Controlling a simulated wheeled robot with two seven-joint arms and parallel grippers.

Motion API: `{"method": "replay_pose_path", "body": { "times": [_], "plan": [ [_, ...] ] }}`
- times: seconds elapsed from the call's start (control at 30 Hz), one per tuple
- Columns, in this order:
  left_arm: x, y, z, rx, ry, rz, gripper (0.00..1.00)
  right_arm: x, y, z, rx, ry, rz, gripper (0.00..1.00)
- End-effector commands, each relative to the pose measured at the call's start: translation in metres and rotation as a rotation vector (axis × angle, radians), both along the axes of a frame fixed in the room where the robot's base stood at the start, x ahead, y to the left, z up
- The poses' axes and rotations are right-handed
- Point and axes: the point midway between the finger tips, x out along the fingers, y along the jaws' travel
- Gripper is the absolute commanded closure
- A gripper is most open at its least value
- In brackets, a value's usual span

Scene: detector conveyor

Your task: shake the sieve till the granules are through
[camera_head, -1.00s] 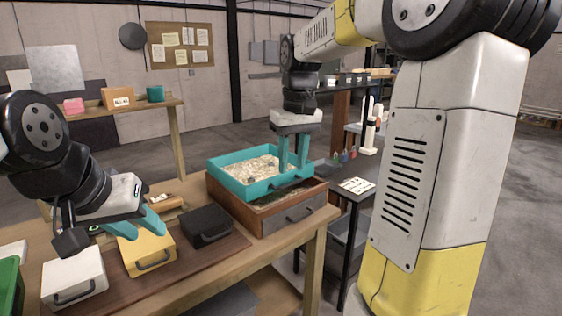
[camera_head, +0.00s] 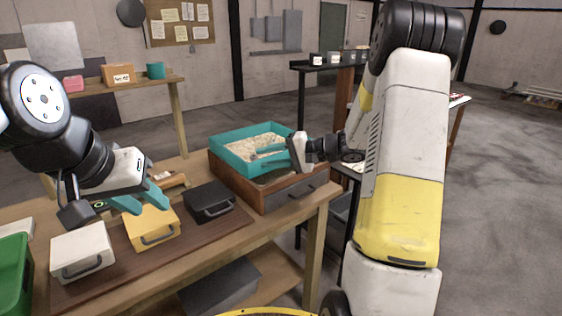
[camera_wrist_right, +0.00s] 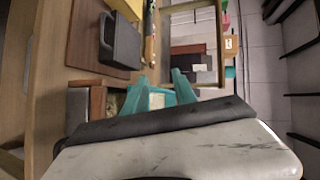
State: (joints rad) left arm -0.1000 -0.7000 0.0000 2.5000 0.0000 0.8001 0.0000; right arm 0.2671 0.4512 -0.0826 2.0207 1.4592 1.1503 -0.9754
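The teal square sieve (camera_head: 232,163) holds pale granules (camera_head: 255,147) and sits on a wooden box with a grey front (camera_head: 290,195) at the table's right end. My right gripper (camera_head: 268,152) lies level at the sieve's right side, its teal fingers pointing left over the sieve. In the right wrist view my right gripper (camera_wrist_right: 160,88) has its fingers apart; I cannot tell whether they touch the sieve. My left gripper (camera_head: 142,200) hangs with fingers apart just over the yellow box (camera_head: 150,228). What lies beneath the granules is hidden.
A white box (camera_head: 82,250) and a black box (camera_head: 210,200) flank the yellow one on a brown board (camera_head: 190,250). A green bin (camera_head: 14,275) stands at the left edge. A dark shelf (camera_head: 330,65) stands behind my right arm.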

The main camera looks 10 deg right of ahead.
Motion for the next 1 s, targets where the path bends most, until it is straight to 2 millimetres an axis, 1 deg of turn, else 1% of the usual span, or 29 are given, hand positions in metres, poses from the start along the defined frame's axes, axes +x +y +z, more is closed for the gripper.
{"method": "replay_pose_path", "body": {
  "times": [0.03, 0.07, 0.1, 0.2, 0.3, 0.37, 0.47, 0.57, 0.8, 0.9, 1.0],
  "plan": [
    [0.000, 0.000, 0.000, 0.000, 0.000, 0.000, 0.64, 0.014, -0.023, -0.015, 0.042, 0.001, -0.114, 0.67],
    [0.000, 0.000, 0.000, 0.000, 0.000, 0.000, 0.64, 0.022, -0.036, -0.021, 0.060, -0.005, -0.177, 0.67],
    [0.000, 0.000, 0.000, 0.000, 0.000, 0.000, 0.64, 0.031, -0.053, -0.030, 0.077, -0.010, -0.260, 0.67],
    [0.000, 0.000, 0.000, 0.000, 0.000, 0.000, 0.64, 0.044, -0.093, -0.051, 0.097, -0.017, -0.431, 0.67],
    [0.000, 0.000, 0.000, 0.000, 0.000, 0.000, 0.64, 0.050, -0.121, -0.066, 0.100, -0.018, -0.542, 0.67],
    [0.000, 0.000, 0.000, 0.000, 0.000, 0.000, 0.64, 0.051, -0.131, -0.071, 0.099, -0.018, -0.579, 0.67],
    [0.000, 0.000, 0.000, 0.000, 0.000, 0.000, 0.64, 0.056, -0.135, -0.075, 0.097, -0.019, -0.602, 0.67],
    [0.000, 0.000, 0.000, 0.000, 0.000, 0.000, 0.64, 0.067, -0.129, -0.078, 0.097, -0.019, -0.602, 0.67],
    [0.000, 0.000, 0.000, 0.000, 0.000, 0.000, 0.64, 0.101, -0.110, -0.085, 0.099, -0.020, -0.600, 0.67],
    [0.000, 0.000, 0.000, 0.000, 0.000, 0.000, 0.64, 0.111, -0.105, -0.088, 0.098, -0.019, -0.600, 0.67],
    [0.000, 0.000, 0.000, 0.000, 0.000, 0.000, 0.64, 0.117, -0.102, -0.089, 0.099, -0.020, -0.601, 0.67]
  ]
}}
